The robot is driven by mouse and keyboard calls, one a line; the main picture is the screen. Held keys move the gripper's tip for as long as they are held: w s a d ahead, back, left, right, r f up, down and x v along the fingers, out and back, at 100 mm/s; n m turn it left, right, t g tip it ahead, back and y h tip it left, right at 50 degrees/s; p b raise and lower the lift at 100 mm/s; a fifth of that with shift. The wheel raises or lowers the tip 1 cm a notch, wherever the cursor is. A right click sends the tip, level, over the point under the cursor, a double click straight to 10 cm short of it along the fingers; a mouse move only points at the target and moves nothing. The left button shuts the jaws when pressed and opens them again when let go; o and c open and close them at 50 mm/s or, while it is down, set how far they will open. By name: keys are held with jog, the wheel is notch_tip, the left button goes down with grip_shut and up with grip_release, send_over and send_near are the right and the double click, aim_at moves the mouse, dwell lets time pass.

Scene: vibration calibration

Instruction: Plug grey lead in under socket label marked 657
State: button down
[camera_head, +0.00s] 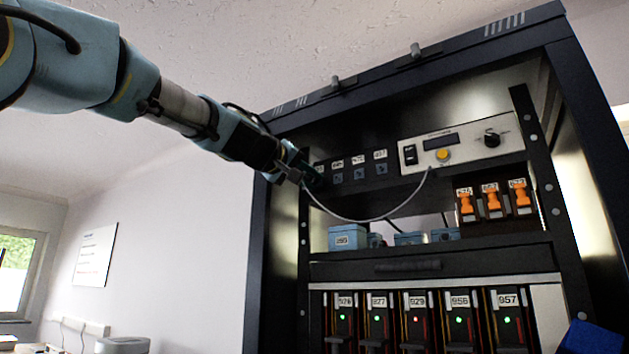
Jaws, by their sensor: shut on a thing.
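My gripper (294,174) is at the left side of the dark rack, in front of the left end of the socket row. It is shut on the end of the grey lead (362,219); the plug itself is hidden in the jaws. The lead hangs in a curve from my gripper and rises to the white control panel (465,142), below its yellow knob. The socket row (360,173) has small white labels over dark sockets. The rightmost label (380,154) looks like 657, but the print is too small to be sure. The leftmost socket is partly covered by my gripper.
Orange switches (492,203) stand at the right of the shelf. Blue boxes (348,237) sit on the shelf under the hanging lead. The rack's left upright (303,240) is close to my gripper.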

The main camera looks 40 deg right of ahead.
jog(key=shift+n, duration=0.7)
jog(key=shift+n+p, duration=0.7)
jog(key=shift+n, duration=1.3)
jog(key=shift+n, duration=0.6)
jog(key=shift+n+p, duration=0.6)
jog(key=shift+n, duration=0.8)
jog(key=shift+n+p, duration=0.3)
jog(key=shift+n, duration=0.7)
